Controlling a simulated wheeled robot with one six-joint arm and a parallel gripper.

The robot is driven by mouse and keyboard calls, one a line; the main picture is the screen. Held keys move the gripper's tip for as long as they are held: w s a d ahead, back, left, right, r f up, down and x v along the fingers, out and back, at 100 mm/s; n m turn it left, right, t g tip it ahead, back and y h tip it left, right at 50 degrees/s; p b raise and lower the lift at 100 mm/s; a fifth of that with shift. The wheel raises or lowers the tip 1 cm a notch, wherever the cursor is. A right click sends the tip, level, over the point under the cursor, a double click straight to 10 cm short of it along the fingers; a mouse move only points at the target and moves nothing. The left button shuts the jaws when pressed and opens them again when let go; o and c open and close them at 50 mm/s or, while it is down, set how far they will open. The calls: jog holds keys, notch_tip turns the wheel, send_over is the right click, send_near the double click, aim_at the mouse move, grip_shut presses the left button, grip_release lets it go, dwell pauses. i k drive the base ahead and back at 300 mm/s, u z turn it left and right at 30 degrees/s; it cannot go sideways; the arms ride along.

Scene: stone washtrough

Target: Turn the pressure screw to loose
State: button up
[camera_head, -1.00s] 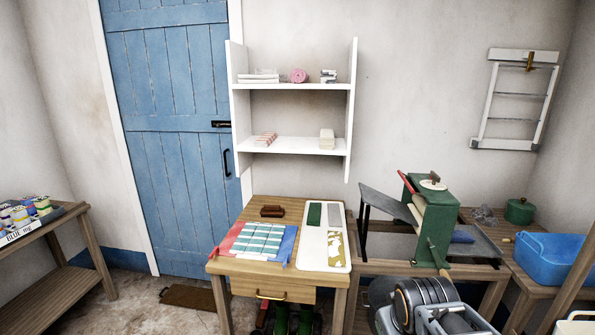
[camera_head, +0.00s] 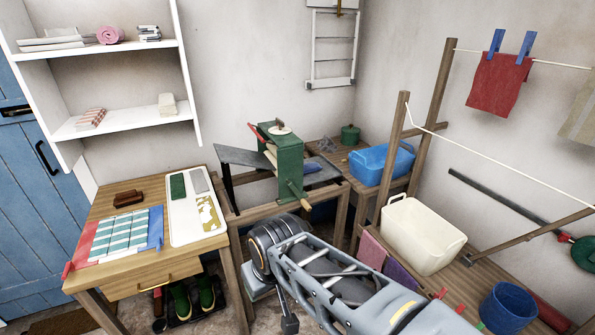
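The green mangle (camera_head: 291,166) stands on a wooden bench beyond my arm, near the centre of the head view. A pale round disc with a small dark top (camera_head: 280,129) sits on top of it and looks like the pressure screw. Its setting cannot be read from here. A red lever (camera_head: 257,136) sticks up at the left of the mangle, and a crank with a wooden handle (camera_head: 304,206) hangs at its front. My arm reaches in from the lower right, below the mangle and apart from the screw.
A wooden table (camera_head: 150,262) with a striped cloth (camera_head: 125,235) and white tray (camera_head: 198,222) stands at left. A blue tub (camera_head: 380,165) is right of the mangle. A cream basin (camera_head: 421,235), blue bucket (camera_head: 508,308) and wooden drying posts (camera_head: 432,115) crowd the right.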

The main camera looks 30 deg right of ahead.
aim_at(281, 124)
jog(key=z, duration=0.1)
jog(key=k, duration=0.4)
jog(key=z, duration=1.65)
jog(key=i, duration=1)
jog(key=u, duration=0.9)
jog(key=i, duration=0.65)
jog(key=u, duration=0.8)
